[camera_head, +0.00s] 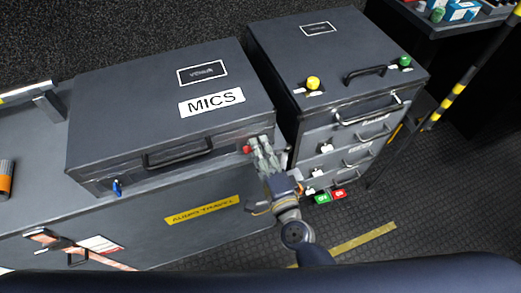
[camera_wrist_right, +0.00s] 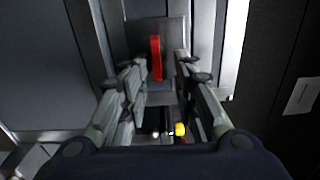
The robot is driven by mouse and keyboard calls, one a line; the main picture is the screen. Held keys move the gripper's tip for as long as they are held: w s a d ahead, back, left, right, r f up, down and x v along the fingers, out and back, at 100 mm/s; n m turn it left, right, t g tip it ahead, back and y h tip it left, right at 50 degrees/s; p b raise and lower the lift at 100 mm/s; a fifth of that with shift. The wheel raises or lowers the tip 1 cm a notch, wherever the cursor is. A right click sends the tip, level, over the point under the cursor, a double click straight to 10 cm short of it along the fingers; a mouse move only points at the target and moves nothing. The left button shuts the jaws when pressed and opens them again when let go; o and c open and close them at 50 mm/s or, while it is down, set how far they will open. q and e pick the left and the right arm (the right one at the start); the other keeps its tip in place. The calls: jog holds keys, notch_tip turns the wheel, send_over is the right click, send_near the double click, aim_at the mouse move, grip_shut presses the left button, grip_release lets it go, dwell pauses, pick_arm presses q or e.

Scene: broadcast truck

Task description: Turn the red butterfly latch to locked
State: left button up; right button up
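The red butterfly latch (camera_head: 247,149) is on the front of the MICS case (camera_head: 120,110), near its right end. In the head view it is partly hidden by my right gripper (camera_head: 259,146), whose fingertips are at it. In the right wrist view the latch (camera_wrist_right: 156,57) shows as a narrow red bar, upright in the picture, on a grey plate. My right gripper (camera_wrist_right: 160,72) is open there, with a finger on either side of the bar and visible gaps between. I cannot tell whether either finger touches it. My left gripper is not in view.
A blue latch (camera_head: 117,187) is at the case's left front, with a black handle (camera_head: 178,152) between. A drawer case (camera_head: 275,45) with a yellow knob (camera_head: 313,83) and a green knob (camera_head: 404,62) stands close on the right. Open floor (camera_head: 400,225) lies at lower right.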

jog(key=v, duration=1.2)
